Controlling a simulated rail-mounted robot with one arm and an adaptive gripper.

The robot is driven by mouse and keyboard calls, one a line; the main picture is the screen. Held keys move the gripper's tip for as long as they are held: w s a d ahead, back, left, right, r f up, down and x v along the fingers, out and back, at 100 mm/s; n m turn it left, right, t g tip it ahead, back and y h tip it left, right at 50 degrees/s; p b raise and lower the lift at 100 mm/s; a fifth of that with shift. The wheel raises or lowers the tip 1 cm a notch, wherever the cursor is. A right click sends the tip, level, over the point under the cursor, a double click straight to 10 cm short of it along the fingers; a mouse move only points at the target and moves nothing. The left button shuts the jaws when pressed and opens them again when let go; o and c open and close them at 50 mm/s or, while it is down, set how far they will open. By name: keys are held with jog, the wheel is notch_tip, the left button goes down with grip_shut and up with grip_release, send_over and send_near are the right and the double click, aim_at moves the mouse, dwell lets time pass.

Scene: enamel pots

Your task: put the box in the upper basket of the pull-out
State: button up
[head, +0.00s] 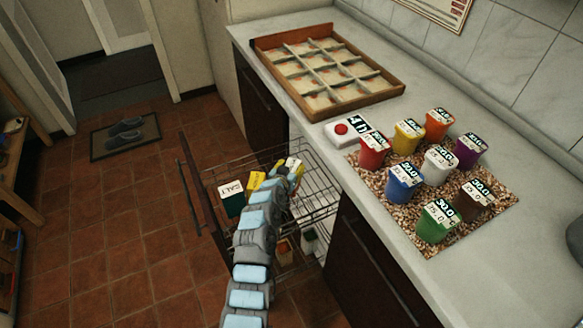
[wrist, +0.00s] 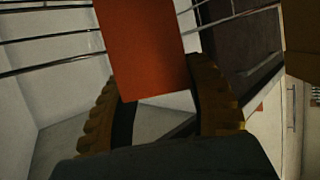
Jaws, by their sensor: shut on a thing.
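The pull-out stands drawn out from under the counter, with an upper wire basket (head: 322,205) and a lower level beneath it. My gripper (head: 288,172), with yellow fingers, is over the upper basket near its counter side. It is shut on an orange-red box (wrist: 142,50), which fills the space between the fingers in the wrist view. In the head view only a small pale top of the box (head: 293,162) shows; the fingers hide the rest. I cannot tell whether the box touches the basket floor.
A dark green salt box (head: 232,199) and a yellow box (head: 256,181) stand in the upper basket, left of my gripper. Small packages (head: 285,250) stand lower down. A divided wooden tray (head: 325,75) and several coloured pots (head: 405,182) are on the counter.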

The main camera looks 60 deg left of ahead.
jog(key=o, duration=1.2)
jog(key=shift+s+d+r+p, duration=0.2)
jog(key=shift+s+r+p, duration=0.05)
jog(key=shift+r+p, duration=0.15)
jog(key=p+v, duration=0.3)
jog(key=v, duration=0.8)
jog(key=shift+d+f, duration=0.1)
jog(key=shift+d, duration=0.05)
